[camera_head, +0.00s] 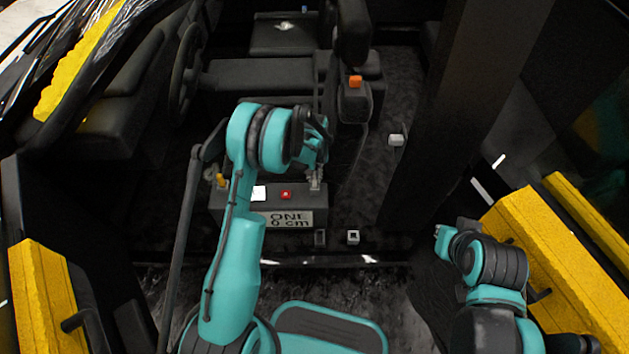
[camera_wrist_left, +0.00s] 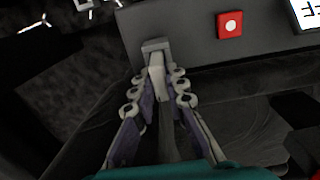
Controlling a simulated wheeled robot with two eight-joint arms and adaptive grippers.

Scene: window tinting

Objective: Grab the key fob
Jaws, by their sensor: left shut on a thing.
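The key fob (camera_wrist_left: 157,72) appears as a small pale grey piece in the left wrist view, standing against the edge of a grey control box. My left gripper (camera_wrist_left: 157,82) has its jointed fingers closed on either side of it. In the head view my left gripper (camera_head: 316,172) reaches down to the right end of the control box (camera_head: 240,214), and its fingers are partly hidden by my arm. The fob is too small there to make out clearly. My right arm is at the lower right, and I cannot make out its gripper.
A seat with an orange button (camera_head: 355,82) stands behind. Small pale pieces (camera_head: 353,237) lie on the dark floor. Yellow door panels (camera_head: 545,265) flank the opening.

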